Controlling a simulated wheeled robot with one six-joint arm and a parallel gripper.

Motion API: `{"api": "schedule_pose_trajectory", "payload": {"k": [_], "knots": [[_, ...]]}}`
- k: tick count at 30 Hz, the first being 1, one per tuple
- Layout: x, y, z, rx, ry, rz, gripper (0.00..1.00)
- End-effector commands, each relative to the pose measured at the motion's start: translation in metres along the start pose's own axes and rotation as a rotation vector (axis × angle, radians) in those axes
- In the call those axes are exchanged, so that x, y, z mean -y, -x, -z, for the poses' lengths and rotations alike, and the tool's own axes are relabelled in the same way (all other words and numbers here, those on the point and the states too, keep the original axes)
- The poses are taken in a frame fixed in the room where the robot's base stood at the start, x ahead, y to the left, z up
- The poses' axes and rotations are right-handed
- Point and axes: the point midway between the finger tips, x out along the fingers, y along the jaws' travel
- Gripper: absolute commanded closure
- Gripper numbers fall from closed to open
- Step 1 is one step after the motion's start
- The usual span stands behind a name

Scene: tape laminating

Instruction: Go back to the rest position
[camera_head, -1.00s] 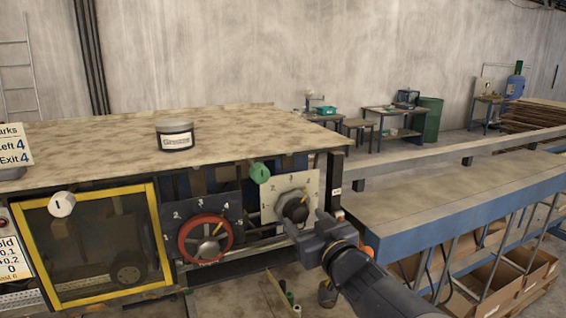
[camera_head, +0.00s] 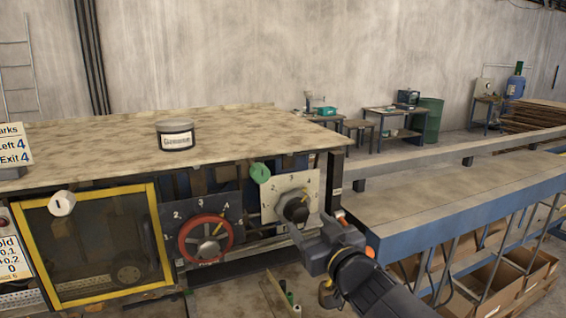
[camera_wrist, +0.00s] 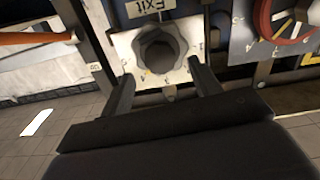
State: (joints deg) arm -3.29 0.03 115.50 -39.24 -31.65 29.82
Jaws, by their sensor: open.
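My gripper (camera_head: 306,228) is open and empty in the head view, just below and to the right of the black exit knob (camera_head: 295,208). The knob sits on a white numbered plate (camera_head: 270,207) at the right end of the machine front. In the wrist view my gripper (camera_wrist: 160,90) shows two dark fingers spread apart, with the black knob (camera_wrist: 162,50) beyond and between them. A gap shows between the fingers and the knob. An "Exit" label (camera_wrist: 152,6) is at the top of the wrist view.
A red handwheel (camera_head: 205,238) on a dark numbered plate is left of the knob. A yellow-framed window (camera_head: 100,245) is further left. A dark labelled jar (camera_head: 175,134) stands on the machine top (camera_head: 90,145). A blue-edged conveyor table (camera_head: 450,195) is close on the right.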

Motion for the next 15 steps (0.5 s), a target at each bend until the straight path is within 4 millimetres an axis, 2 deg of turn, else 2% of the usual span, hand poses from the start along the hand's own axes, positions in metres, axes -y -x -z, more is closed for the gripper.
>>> {"api": "schedule_pose_trajectory", "payload": {"k": [12, 15], "knots": [[-0.001, 0.064, 0.001, -0.002, 0.002, -0.003, 0.41], [0.0, 0.073, 0.0, 0.001, 0.0, 0.0, 0.41]]}}
